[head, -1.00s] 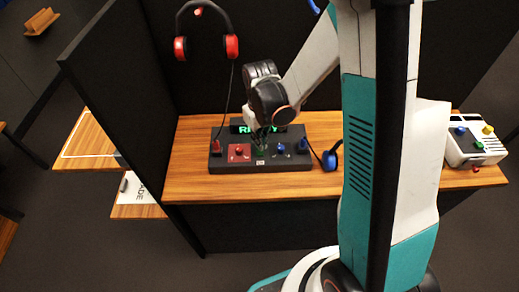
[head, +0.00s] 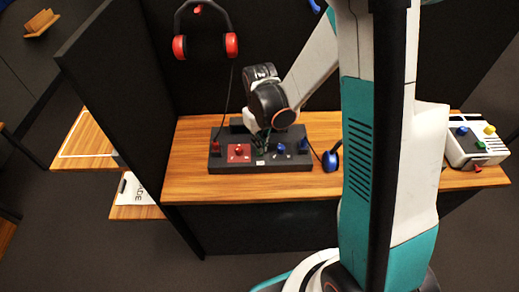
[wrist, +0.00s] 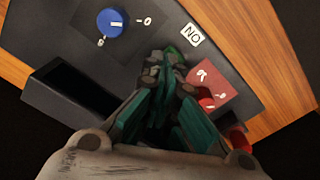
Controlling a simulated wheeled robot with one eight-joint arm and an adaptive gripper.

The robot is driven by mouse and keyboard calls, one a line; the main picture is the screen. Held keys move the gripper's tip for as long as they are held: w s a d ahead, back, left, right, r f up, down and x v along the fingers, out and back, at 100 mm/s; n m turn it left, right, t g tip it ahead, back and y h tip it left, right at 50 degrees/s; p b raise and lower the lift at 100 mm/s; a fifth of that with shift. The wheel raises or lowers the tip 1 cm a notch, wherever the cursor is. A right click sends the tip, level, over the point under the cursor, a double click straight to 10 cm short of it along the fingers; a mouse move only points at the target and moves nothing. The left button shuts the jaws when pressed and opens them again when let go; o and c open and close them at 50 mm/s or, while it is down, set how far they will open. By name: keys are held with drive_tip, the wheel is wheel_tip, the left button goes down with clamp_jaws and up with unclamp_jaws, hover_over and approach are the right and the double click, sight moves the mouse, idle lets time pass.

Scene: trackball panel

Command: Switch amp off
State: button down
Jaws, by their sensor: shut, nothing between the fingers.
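A dark control panel (head: 290,164) lies on the wooden desk. My gripper (wrist: 166,62) is shut with nothing in it, its fingertips down at the panel's middle. A green control (wrist: 172,53) shows just past the fingertips and is partly hidden by them; I cannot tell whether they touch. A white label (wrist: 192,35) beside it reads ON, upside down in the wrist view. A blue knob (wrist: 112,22) with a white pointer sits apart from the fingers. A red control (wrist: 206,101) stands on a red plate (wrist: 212,78) beside them. The panel's display (wrist: 72,95) is dark.
Another red control (head: 215,147) is at the panel's left end. A white box with coloured buttons (head: 472,150) stands at the right.

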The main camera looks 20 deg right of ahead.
drive_tip(key=shift+r, duration=0.1)
drive_tip(key=shift+r+p, duration=2.3)
drive_tip(key=shift+r, duration=1.1)
